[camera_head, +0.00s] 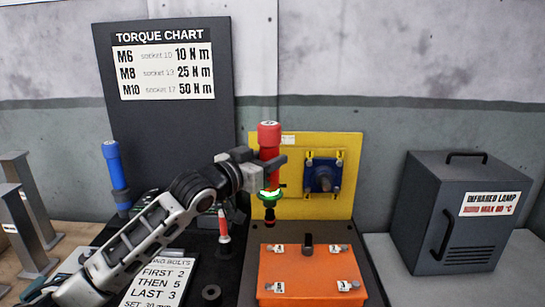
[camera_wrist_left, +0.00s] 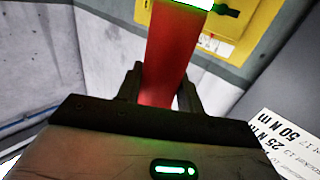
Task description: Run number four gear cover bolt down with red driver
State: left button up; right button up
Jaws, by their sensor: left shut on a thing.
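My left gripper (camera_head: 272,172) is shut on the red driver (camera_head: 268,136), which stands upright in the air. The driver has a lit green ring below the grip and a dark tip. The tip appears above the back left part of the orange gear cover (camera_head: 310,270); a gap to the cover shows. Small bolts with white tags sit near its corners, such as the back left bolt (camera_head: 279,249) and front right bolt (camera_head: 345,286). The tag numbers are too small to read. In the left wrist view the red handle (camera_wrist_left: 170,65) is between the fingers. My right gripper is not seen.
A blue driver (camera_head: 115,170) stands at the left by the torque chart (camera_head: 165,72). A bolt-order card (camera_head: 155,280) lies in front. A yellow panel (camera_head: 338,148) with a blue part stands behind the cover. A dark infrared lamp box (camera_head: 460,215) is at the right.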

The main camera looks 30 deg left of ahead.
pick_arm(q)
jog(key=shift+s+r, duration=0.15)
jog(key=shift+r, duration=0.1)
jog(key=shift+f+b, duration=0.65)
jog(key=shift+f, duration=0.5)
notch_tip(320, 180, down, 2)
jog(key=shift+f+b, duration=0.1)
jog(key=shift+b, duration=0.45)
notch_tip(320, 180, down, 2)
jog(key=shift+b, duration=0.4)
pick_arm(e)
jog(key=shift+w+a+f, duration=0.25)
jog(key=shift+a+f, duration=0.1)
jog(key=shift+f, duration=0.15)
